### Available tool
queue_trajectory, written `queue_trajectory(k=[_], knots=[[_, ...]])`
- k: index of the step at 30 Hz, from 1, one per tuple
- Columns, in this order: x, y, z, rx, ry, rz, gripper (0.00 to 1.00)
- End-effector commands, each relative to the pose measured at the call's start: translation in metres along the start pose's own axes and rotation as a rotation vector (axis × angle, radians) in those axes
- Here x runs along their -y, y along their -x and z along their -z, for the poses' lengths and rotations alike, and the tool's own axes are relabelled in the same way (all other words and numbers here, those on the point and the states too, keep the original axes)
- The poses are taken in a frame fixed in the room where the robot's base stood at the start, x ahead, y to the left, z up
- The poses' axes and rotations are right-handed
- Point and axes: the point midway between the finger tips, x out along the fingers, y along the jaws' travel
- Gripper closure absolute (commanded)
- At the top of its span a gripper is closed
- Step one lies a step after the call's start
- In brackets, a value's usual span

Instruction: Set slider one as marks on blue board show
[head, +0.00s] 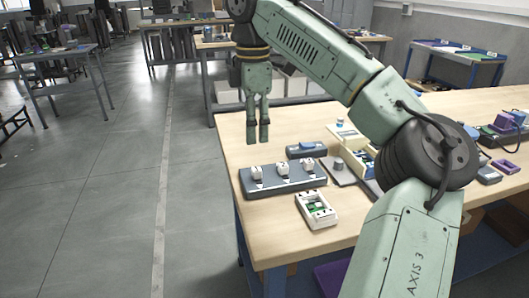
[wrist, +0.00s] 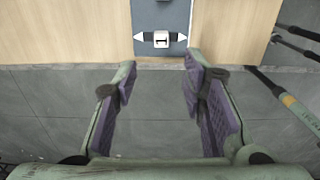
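A dark blue-grey slider unit (head: 290,186) lies near the table's left edge, with white knobs marked with numbers in a row. The slider one knob (head: 257,173) is at its left end. My gripper (head: 258,139) points down, above and behind the unit in the head view. In the wrist view its purple-padded fingers (wrist: 158,82) are wide apart, empty, and short of the knob. I cannot make out a blue board with marks.
A small blue-grey box (head: 306,151) lies behind the unit. A white device with a green circuit (head: 317,210) lies in front. A grey plate with a knob (head: 338,171) is to the right. The table (head: 237,136) is bare behind the unit, left of the box.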

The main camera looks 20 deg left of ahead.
Motion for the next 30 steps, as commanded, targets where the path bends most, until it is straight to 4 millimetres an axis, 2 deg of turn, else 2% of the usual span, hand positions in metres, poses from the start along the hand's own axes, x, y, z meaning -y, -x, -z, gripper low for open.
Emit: queue_trajectory(k=[5,18,21,30], knots=[[0.003,-0.008,-0.004,0.001,-0.003,0.012,0.62],[0.004,-0.084,-0.004,0.002,-0.005,0.010,0.62],[0.003,-0.096,-0.003,0.002,-0.004,0.010,0.62],[0.003,-0.108,-0.003,0.001,-0.004,0.008,0.62]])
